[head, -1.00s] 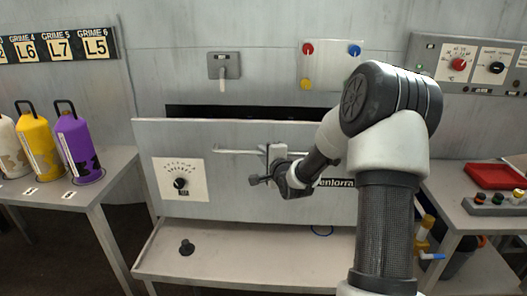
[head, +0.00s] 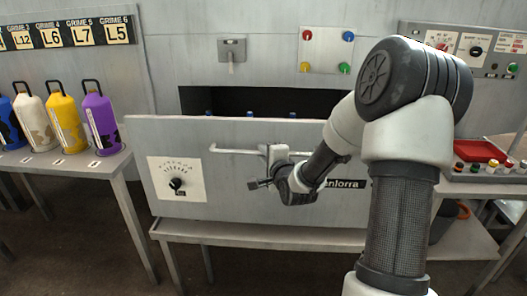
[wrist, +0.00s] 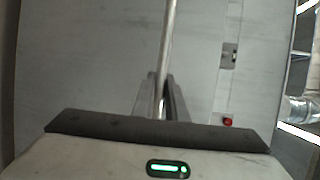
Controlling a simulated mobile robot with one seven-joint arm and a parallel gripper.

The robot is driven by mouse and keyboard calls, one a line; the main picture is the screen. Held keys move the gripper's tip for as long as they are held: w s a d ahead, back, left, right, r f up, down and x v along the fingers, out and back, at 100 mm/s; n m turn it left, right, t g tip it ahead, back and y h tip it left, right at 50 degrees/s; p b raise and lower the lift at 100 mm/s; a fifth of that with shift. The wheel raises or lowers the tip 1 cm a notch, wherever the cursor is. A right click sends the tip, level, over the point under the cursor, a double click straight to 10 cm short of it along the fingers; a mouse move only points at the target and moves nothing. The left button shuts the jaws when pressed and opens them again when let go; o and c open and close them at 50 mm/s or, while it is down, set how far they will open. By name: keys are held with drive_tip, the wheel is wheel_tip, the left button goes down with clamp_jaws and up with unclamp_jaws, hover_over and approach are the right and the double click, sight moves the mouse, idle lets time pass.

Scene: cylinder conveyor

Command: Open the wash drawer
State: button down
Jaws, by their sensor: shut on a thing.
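The wash drawer (head: 240,203) is a wide grey front panel with a dial plate at its left. It stands out from the wall unit, with a dark gap behind its top edge and several small blue tips showing inside. A thin horizontal bar handle (head: 232,151) runs across its upper front. My gripper (head: 276,156) is shut on the handle near the middle of the panel. In the wrist view the handle (wrist: 169,40) runs down between my two fingers (wrist: 161,98). My arm covers the handle's right end and part of the panel's lettering.
Coloured cylinders, such as the purple one (head: 101,120), stand on a table (head: 128,185) at the left. A red tray (head: 480,150) sits on a side table at the right. A grey bench (head: 250,231) lies under the drawer. Open floor shows at the lower left.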

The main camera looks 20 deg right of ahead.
drive_tip(key=shift+s, duration=0.2)
drive_tip(key=c, duration=1.8)
unclamp_jaws()
drive_tip(key=shift+o, duration=0.2)
drive_tip(key=s+r+p, duration=0.3)
drive_tip(key=s+p, duration=1.4)
drive_tip(key=p, duration=0.1)
drive_tip(key=shift+p, duration=0.3)
